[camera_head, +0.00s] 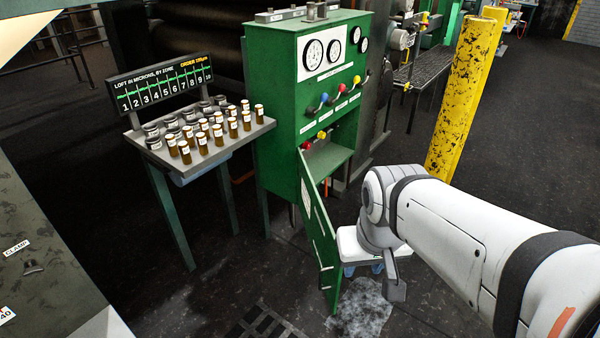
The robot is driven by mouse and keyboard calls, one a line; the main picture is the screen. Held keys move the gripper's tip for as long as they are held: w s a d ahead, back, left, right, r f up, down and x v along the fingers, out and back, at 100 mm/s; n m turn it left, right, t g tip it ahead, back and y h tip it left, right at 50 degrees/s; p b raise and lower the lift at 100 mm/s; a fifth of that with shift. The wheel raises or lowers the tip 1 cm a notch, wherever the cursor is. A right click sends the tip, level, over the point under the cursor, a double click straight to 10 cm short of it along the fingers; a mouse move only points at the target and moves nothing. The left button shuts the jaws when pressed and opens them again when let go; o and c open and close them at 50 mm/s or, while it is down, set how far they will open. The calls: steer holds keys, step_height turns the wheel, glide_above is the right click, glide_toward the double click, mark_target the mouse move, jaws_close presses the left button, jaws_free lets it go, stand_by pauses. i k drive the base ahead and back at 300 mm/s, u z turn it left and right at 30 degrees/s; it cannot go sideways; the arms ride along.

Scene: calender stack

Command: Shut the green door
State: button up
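The green door (319,235) stands open on the lower front of the green cabinet (272,130). It hangs from the left side of the opening and swings out toward me, seen nearly edge-on. A small handle or latch shows near its lower free edge. Part of the cabinet's inside shows to the right of the door. The end of my arm with my gripper (395,284) is to the right of the door, apart from it in the picture. The fingers are not clear, and my wrist hides part of this area.
A yellow post (466,95) stands to the right behind my arm. A sample table (215,150) with several brown bottles stands left of the cabinet. A floor grate (262,325) lies in front; dark floor around is open.

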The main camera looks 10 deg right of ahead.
mark_target(321, 234)
steer(key=i, duration=0.95)
steer(key=u, duration=0.8)
steer(key=k, duration=0.55)
steer(key=z, duration=0.45)
